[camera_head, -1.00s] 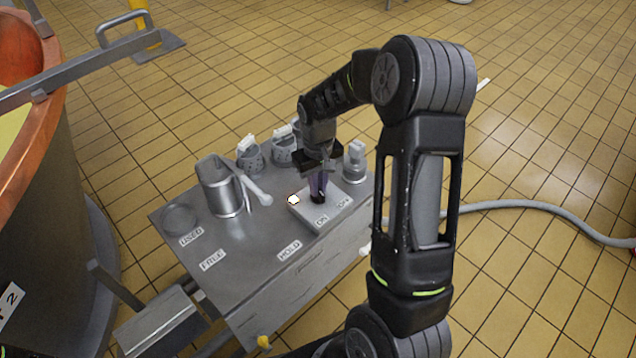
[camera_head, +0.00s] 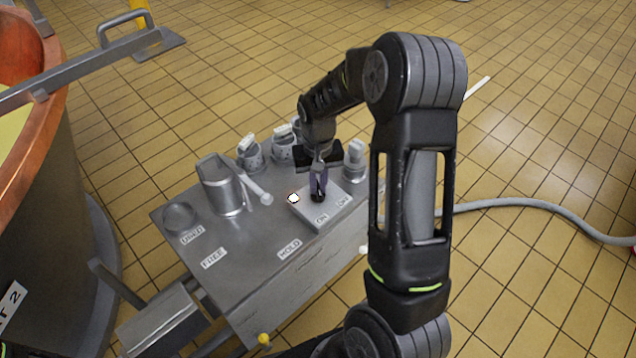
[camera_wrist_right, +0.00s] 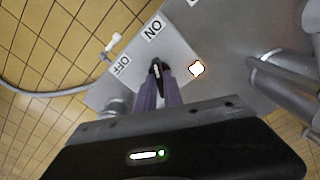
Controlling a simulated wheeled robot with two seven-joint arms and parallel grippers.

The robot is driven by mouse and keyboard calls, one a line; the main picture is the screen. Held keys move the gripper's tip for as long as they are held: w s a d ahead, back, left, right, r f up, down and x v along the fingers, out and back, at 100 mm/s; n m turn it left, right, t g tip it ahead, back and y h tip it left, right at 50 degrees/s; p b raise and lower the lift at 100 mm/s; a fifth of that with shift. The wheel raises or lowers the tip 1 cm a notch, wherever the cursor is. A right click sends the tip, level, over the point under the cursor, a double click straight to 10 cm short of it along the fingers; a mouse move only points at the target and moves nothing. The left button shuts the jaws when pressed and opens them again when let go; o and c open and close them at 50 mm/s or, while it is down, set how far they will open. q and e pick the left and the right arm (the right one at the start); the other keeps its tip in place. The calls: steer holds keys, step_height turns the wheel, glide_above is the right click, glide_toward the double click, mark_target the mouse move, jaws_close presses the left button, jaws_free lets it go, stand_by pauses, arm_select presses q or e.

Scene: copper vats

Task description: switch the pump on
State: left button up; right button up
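The pump switch is a light grey box (camera_head: 338,209) on the steel bench, with ON and OFF labels along its front edge. A small black switch knob (camera_head: 318,197) stands on its top; it also shows in the wrist view (camera_wrist_right: 156,66). A white lamp (camera_head: 293,198) glows at the box's left corner, also in the wrist view (camera_wrist_right: 197,69). My right gripper (camera_head: 319,188) reaches down from above. Its purple fingers are close together with the knob between their tips. The fingers partly hide the knob, so I cannot tell which label it points to. My left gripper is out of view.
A steel jug (camera_head: 221,186) with a white-handled tool stands left of the box. Several small perforated cups (camera_head: 250,155) stand behind, and a weight-like piece (camera_head: 354,160) at the right. The copper vat (camera_head: 40,150) is far left. The bench's front, with FREE and HOLD labels, is clear.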

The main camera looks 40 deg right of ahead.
mark_target(318, 187)
steer(key=o, duration=0.4)
steer(key=shift+o, duration=0.2)
steer(key=shift+r+p, duration=0.7)
steer(key=shift+r, duration=3.25)
